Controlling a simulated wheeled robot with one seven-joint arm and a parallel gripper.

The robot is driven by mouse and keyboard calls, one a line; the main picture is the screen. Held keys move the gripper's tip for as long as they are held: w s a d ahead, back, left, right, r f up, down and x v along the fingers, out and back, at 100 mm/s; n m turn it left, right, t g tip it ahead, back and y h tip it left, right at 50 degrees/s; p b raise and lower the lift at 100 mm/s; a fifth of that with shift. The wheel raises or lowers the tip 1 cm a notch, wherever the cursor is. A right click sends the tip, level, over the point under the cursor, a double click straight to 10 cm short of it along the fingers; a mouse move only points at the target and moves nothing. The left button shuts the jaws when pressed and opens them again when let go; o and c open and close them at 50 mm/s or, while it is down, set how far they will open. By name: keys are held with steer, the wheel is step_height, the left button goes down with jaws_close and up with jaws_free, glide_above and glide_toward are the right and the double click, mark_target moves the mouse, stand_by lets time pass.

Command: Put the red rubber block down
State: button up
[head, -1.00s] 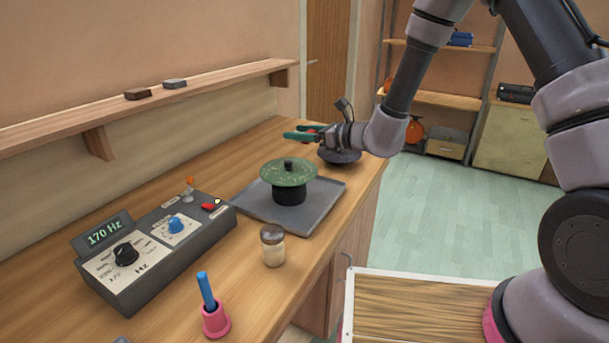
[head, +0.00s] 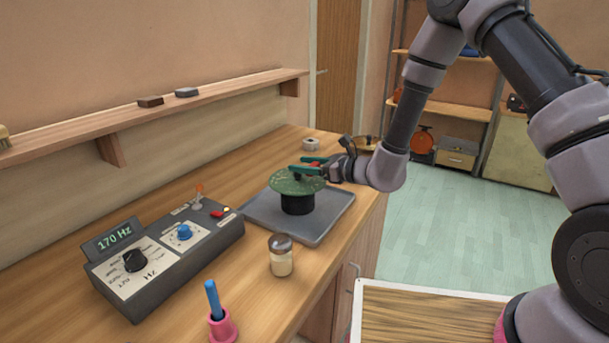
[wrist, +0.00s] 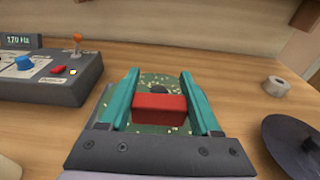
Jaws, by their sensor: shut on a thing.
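My gripper (wrist: 160,105) has green fingers and is shut on the red rubber block (wrist: 159,108), which sits between them in the wrist view. In the head view my gripper (head: 309,165) is over the back edge of the green speckled plate (head: 296,182). Only a bit of red shows there between the fingers. The plate stands on a black round base (head: 297,203) in the grey tray (head: 330,226). I cannot tell how high the block is above the bench.
A control box (head: 165,262) reading 170 Hz stands at the left. A shaker jar (head: 281,256) and a pink holder with a blue stick (head: 222,328) are in front. A dark disc (wrist: 291,145) and a whitish ring (head: 311,144) lie beyond the tray. Bare wood (head: 235,165) lies behind the tray.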

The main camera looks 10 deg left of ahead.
mark_target(304, 181)
steer(key=shift+f, duration=1.5)
steer(key=shift+f, duration=0.2)
steer(key=o, duration=1.3)
